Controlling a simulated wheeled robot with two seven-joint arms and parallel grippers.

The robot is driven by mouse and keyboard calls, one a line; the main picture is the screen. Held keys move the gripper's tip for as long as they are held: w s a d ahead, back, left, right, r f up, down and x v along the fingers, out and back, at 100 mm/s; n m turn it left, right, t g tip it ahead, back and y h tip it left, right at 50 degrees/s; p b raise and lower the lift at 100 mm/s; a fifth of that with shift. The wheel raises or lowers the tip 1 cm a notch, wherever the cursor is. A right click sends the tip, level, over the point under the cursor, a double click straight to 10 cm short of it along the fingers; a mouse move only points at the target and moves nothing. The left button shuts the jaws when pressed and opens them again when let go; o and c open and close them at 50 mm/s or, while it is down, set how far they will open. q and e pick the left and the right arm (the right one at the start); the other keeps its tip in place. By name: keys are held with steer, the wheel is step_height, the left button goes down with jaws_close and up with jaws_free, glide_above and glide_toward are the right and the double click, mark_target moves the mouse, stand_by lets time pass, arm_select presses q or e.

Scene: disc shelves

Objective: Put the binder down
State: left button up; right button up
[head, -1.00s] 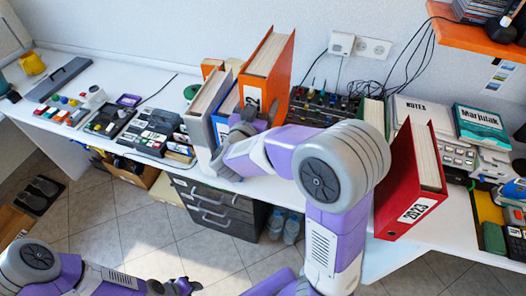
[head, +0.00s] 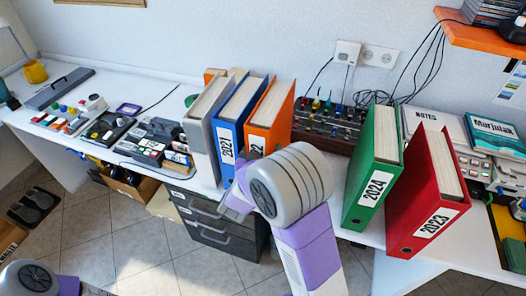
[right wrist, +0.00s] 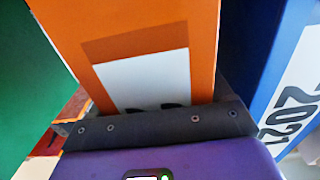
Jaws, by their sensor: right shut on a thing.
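The orange binder (head: 271,113) is upright, just right of the blue binder (head: 239,105) marked 2021. Its label is partly covered, with a "2" showing. My right gripper (right wrist: 158,120) is shut on the lower spine of the orange binder, which fills the middle of the right wrist view (right wrist: 150,40). In the head view my right arm hides the binder's foot, so I cannot tell whether it touches the desk. My left gripper is out of view; only part of that arm shows at the lower left.
A grey binder (head: 202,130) stands left of the blue one. Green (head: 374,165) and red (head: 428,190) binders stand to the right, with a gap between orange and green. A mixer (head: 328,123) with cables is behind the gap. Drawers (head: 215,225) are below the desk.

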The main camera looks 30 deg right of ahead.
steer(key=shift+r, duration=0.1)
steer(key=o, duration=1.5)
steer(key=shift+f, duration=0.25)
steer(key=p+v, duration=0.2)
steer(key=v, duration=1)
steer(key=shift+r+p, duration=0.15)
steer(key=shift+p, duration=0.2)
